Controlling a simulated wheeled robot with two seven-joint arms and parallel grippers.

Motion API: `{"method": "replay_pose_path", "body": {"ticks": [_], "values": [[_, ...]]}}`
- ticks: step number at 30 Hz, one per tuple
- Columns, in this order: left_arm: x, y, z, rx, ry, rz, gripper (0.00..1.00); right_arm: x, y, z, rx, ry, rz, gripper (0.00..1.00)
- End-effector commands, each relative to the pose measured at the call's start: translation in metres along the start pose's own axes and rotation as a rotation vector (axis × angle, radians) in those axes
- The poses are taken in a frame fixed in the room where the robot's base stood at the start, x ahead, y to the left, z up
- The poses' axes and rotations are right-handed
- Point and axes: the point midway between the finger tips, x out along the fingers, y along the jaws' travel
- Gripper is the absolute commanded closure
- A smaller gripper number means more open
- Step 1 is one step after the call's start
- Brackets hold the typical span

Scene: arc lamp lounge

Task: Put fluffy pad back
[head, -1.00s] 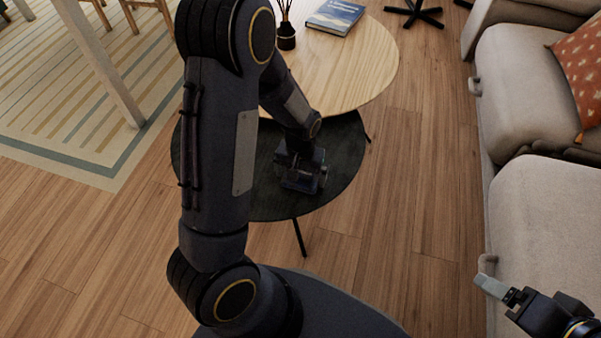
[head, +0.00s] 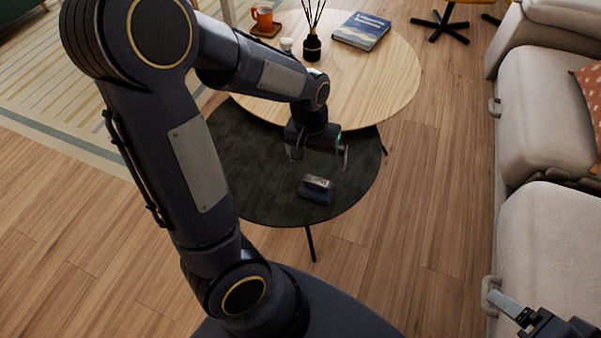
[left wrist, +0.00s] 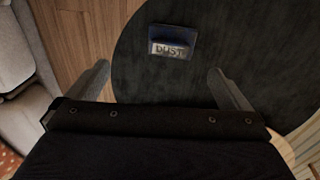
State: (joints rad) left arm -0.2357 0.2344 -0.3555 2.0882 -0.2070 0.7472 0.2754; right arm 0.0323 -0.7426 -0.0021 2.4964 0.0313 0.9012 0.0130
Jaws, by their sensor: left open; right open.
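A small dark blue block (head: 316,198) with a pale grey piece on it lies on the dark round table (head: 255,205). In the left wrist view the blue block (left wrist: 187,32) carries lettering that reads "DUST". It may be the pad; no fluffy surface shows. My left gripper (head: 317,160) is open and empty above the table, just behind the block and apart from it. In the left wrist view its open fingers (left wrist: 158,70) have nothing between them, and the block is beyond the tips. My right gripper (head: 503,302) is at the lower right beside the sofa, with nothing visible in it.
A pale wooden table (head: 385,85) overlaps the dark one at the back, with a blue book (head: 361,30), a dark reed diffuser (head: 312,48) and an orange mug (head: 263,18). A beige sofa (head: 550,230) lines the right. The wooden floor between is clear.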

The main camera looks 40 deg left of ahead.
Motion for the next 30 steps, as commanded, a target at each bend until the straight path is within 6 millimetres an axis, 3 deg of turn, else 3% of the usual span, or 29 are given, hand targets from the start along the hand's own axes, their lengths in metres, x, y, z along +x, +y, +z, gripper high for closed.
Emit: {"method": "replay_pose_path", "body": {"ticks": [1,3,6,10,15,18,30], "values": [[-0.022,0.000,0.012,-0.008,0.036,0.061,0.00,0.000,0.000,0.000,0.000,0.000,0.000,0.19],[-0.047,0.003,0.032,0.000,0.080,0.133,0.00,0.000,0.000,0.000,0.000,0.000,0.000,0.19],[-0.077,0.005,0.063,0.022,0.155,0.215,0.00,0.000,0.000,0.000,0.000,0.000,0.000,0.19],[-0.102,0.009,0.101,0.061,0.254,0.274,0.00,0.000,0.000,0.000,0.000,0.000,0.000,0.19],[-0.113,0.011,0.134,0.101,0.344,0.293,0.00,0.000,0.000,0.000,0.000,0.000,0.000,0.19],[-0.114,0.013,0.142,0.113,0.368,0.294,0.00,0.000,0.000,0.000,0.000,0.000,0.000,0.19],[-0.118,0.013,0.144,0.117,0.375,0.294,0.00,-0.003,-0.001,-0.002,0.000,0.000,0.000,0.19]]}}
